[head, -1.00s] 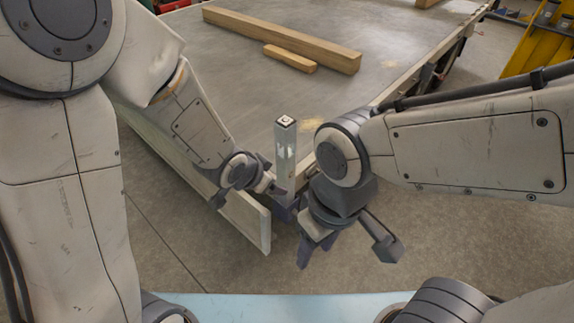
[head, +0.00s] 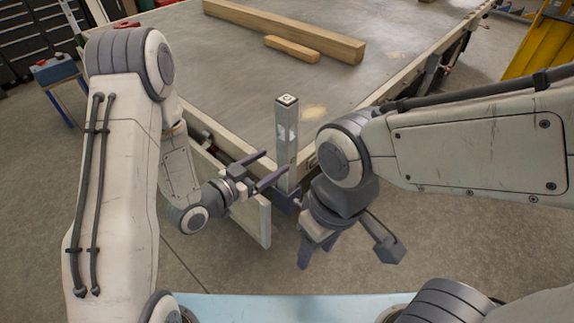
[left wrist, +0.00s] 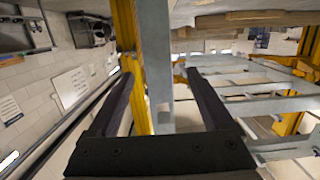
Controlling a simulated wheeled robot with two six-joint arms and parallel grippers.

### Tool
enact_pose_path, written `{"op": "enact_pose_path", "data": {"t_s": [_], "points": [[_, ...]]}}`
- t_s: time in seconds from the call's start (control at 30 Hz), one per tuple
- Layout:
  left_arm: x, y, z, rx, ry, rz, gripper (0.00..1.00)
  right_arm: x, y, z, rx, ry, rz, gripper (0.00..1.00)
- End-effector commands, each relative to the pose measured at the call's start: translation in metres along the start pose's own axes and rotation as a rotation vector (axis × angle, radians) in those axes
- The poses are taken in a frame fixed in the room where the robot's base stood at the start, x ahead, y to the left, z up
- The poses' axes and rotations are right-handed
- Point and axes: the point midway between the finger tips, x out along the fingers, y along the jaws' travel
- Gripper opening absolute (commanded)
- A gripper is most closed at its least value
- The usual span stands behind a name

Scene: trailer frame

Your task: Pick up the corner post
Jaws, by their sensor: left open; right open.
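The corner post (head: 287,145) is a grey square metal upright at the trailer's near corner, above a dark bracket. My left gripper (head: 276,162) is open, just left of the post, with its fingers pointing toward it. In the left wrist view a grey metal upright, apparently the post (left wrist: 155,45), shows between the open fingers (left wrist: 160,75), nearer the left one. I cannot tell whether it is inside the jaws or still beyond the tips. My right gripper (head: 317,252) is open and empty, hanging low and right of the post, pointing down.
The trailer bed (head: 220,80) carries a long timber (head: 290,32) and a short wood block (head: 292,49). A pale side board (head: 264,222) hangs below the left edge, close under my left gripper. A yellow rack (head: 542,45) stands at the far right.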

Motion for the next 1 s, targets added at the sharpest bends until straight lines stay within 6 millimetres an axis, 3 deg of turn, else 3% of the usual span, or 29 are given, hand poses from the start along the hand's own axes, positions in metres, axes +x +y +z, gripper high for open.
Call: {"op": "enact_pose_path", "data": {"t_s": [0.03,0.37,0.43,0.67,1.0], "points": [[0.005,0.0,0.007,0.007,0.003,0.002,0.85,0.017,0.001,0.001,0.0,0.0,0.0,0.52],[0.02,0.001,0.005,0.002,0.004,-0.003,0.85,0.063,0.005,0.004,0.0,-0.001,0.0,0.52],[0.032,0.002,-0.001,-0.001,0.001,0.0,0.85,0.053,0.004,0.003,0.0,-0.001,0.0,0.52],[0.048,0.002,-0.002,-0.002,0.0,-0.002,0.85,0.052,0.004,0.003,0.0,0.0,0.0,0.52],[0.093,0.003,-0.008,-0.002,0.0,-0.002,0.85,0.046,0.003,0.003,0.0,0.0,0.0,0.52]]}}
